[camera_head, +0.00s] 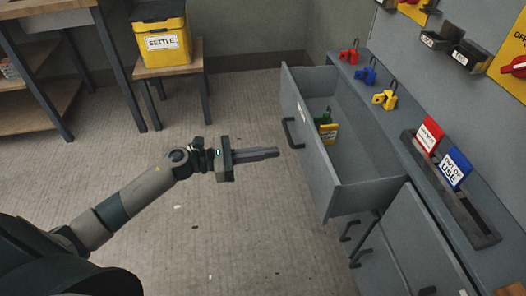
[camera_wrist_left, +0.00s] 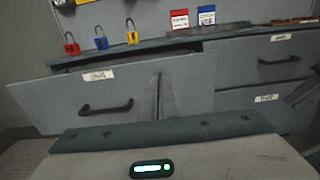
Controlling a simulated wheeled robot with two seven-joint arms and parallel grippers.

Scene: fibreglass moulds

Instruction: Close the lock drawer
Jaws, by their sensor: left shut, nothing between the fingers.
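The lock drawer (camera_head: 345,165) is a grey drawer pulled out of the grey cabinet in the head view. My right gripper is not in view.
Red, blue and yellow padlocks (camera_head: 384,98) stand on the cabinet top beside a rack with red and blue tags (camera_head: 454,168). Closed drawers with handles (camera_head: 362,256) sit nearer me. A yellow bin (camera_head: 160,35) stands on a stool at the back.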

